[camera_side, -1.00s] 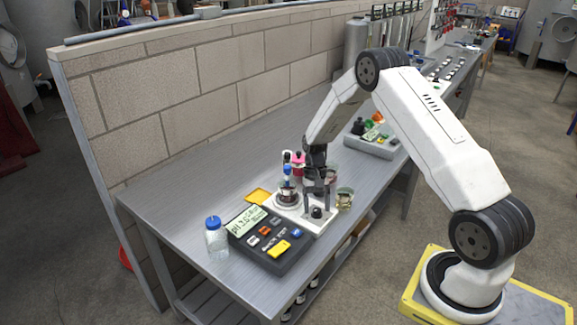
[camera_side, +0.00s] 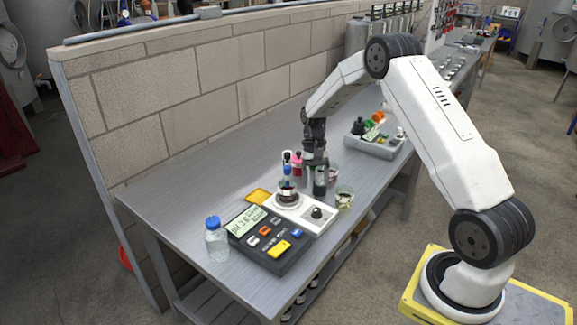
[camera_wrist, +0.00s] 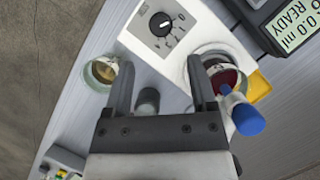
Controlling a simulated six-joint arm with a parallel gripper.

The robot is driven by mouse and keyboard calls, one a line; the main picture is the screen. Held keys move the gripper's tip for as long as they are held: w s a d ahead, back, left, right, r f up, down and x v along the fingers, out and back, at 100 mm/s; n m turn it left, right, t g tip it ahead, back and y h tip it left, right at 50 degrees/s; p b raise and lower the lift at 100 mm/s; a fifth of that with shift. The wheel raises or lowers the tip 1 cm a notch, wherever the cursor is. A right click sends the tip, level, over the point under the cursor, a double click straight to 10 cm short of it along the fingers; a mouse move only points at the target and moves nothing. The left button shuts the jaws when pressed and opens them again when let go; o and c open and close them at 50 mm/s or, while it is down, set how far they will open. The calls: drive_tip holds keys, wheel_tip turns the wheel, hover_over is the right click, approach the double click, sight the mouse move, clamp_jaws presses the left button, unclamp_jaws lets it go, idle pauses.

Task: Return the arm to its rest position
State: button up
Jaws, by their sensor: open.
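My gripper (camera_side: 314,160) hangs low over the bench, just behind the white plate with a black knob (camera_side: 318,213). In the wrist view my gripper (camera_wrist: 164,82) has its two fingers apart with nothing held between them. A dark grey cylinder (camera_wrist: 147,101) shows beyond the fingers, closer to the left one. A beaker with dark red liquid (camera_wrist: 222,82) sits on the plate near the right finger. My arm is bent and reaches over the bench from the right.
A small beaker (camera_side: 344,197) stands right of the plate. A block wall (camera_side: 200,90) backs the bench.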

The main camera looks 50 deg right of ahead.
drive_tip(key=s+a+r+n+t+h, duration=0.1)
drive_tip(key=s+a+r+n+t, duration=0.2)
drive_tip(key=s+a, duration=0.4)
drive_tip(key=s+a+r+n+t+h, duration=0.2)
drive_tip(key=s+a+r+n+t, duration=0.1)
drive_tip(key=a, duration=0.9)
drive_tip(key=s+r+n, duration=0.1)
drive_tip(key=s+n, duration=0.1)
drive_tip(key=s, duration=0.1)
drive_tip(key=shift+s+a+r+n, duration=0.25)
drive_tip(key=shift+s+r+n, duration=0.1)
drive_tip(key=shift+r+n, duration=0.05)
